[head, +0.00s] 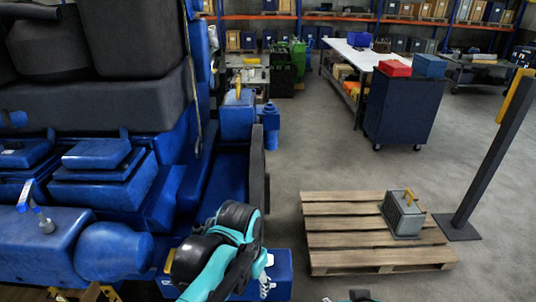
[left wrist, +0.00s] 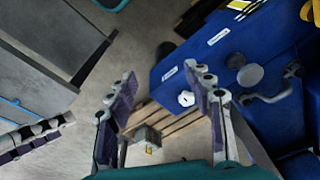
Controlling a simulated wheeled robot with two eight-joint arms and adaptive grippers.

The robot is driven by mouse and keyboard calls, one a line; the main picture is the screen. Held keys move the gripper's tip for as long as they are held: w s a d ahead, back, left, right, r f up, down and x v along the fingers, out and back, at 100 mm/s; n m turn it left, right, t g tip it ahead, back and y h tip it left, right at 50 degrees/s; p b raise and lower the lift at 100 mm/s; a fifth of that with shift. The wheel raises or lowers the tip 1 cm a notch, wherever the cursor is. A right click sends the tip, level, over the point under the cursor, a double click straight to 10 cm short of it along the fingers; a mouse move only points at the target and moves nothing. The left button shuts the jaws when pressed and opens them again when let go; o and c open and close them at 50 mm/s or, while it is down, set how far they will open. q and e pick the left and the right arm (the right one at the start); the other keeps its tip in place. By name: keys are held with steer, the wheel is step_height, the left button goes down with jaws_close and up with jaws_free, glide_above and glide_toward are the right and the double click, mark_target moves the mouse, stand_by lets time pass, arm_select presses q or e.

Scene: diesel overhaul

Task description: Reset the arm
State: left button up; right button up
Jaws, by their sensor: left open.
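My left arm shows at the bottom of the head view, in front of the blue engine, with part of its left gripper (head: 266,278) at its lower right. In the left wrist view the two purple-padded fingers of the left gripper (left wrist: 163,90) stand apart with nothing held between them. Part of what looks like my right gripper (left wrist: 35,135), with similar purple pads, shows at the left edge of that view; its opening cannot be made out. A small dark piece at the bottom edge of the head view is too cut off to identify.
The large blue engine (head: 110,245) fills the left side. A wooden pallet (head: 340,235) on the floor bears a grey box with a yellow handle (head: 404,212). A dark post (head: 490,150) stands at right. A blue cabinet (head: 402,110) stands behind. Floor between is clear.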

arm_select(q)
steer(key=s+a+f+n+t+b, duration=0.2)
steer(key=a+f+n+b, duration=0.1)
steer(key=a, duration=0.3)
steer(key=s+a+f+n+t+b, duration=0.2)
steer(key=a+f+n+t+b, duration=0.1)
steer(key=a+f, duration=0.3)
steer(key=shift+s+a+t, duration=0.3)
steer(key=shift+s+a, duration=0.1)
steer(key=shift+a, duration=0.4)
